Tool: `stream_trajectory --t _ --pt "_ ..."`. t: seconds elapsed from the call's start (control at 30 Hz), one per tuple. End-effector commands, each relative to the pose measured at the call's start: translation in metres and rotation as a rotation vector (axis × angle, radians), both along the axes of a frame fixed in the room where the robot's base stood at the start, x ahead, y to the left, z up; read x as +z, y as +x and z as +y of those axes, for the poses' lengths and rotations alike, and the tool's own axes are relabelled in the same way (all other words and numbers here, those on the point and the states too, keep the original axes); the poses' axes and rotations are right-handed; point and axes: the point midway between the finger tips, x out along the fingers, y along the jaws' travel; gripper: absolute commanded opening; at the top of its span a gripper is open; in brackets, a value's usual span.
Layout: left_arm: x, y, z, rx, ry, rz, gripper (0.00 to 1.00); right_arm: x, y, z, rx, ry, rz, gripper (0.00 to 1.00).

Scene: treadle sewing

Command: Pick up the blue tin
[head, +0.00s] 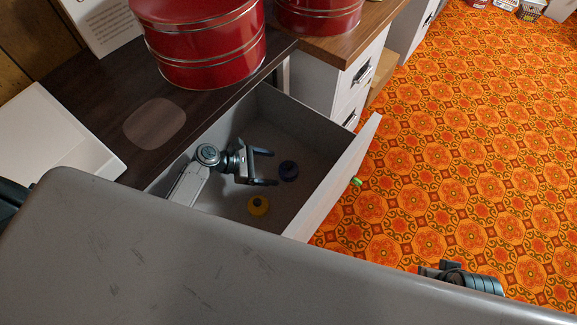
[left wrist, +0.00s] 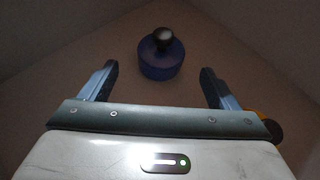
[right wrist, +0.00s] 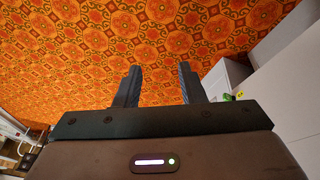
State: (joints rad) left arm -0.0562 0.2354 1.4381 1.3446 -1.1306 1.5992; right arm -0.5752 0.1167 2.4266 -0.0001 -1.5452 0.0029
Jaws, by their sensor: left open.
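The blue tin (head: 288,171) stands on the floor of the open drawer. In the left wrist view the blue tin (left wrist: 160,63) has a dark rounded knob on top and lies ahead, between the lines of the two fingers. My left gripper (head: 271,168) is inside the drawer, open and empty, with its fingertips just short of the tin. It looks apart from the tin. My right gripper (right wrist: 160,72) is over the patterned floor, with a gap between its fingers and nothing in them. Only part of the right arm shows at the head view's lower right.
A yellow tin (head: 258,206) stands in the drawer near the blue one, close to my left gripper's side. The drawer (head: 335,180) walls surround the arm. A grey surface (head: 230,265) fills the foreground.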

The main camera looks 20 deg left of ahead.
Motion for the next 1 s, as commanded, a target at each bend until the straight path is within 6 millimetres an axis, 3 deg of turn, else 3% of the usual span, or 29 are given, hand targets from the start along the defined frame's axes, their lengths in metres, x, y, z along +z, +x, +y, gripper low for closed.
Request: stream_trajectory --t 0.4,0.67,0.93,1.0 --pt "-0.023 0.019 -0.042 0.003 0.001 -0.001 0.83 0.011 -0.003 0.002 0.007 0.002 -0.021 0.36" --pt "-0.026 0.021 -0.046 0.001 0.004 -0.003 0.83 0.013 -0.002 0.002 0.009 0.004 -0.028 0.36" --pt "-0.026 0.021 -0.046 0.001 0.004 -0.003 0.32 0.013 -0.002 0.002 0.009 0.004 -0.028 0.36" --pt "-0.025 0.021 -0.046 0.001 0.004 -0.003 0.32 0.013 -0.002 0.002 0.009 0.004 -0.027 0.36"
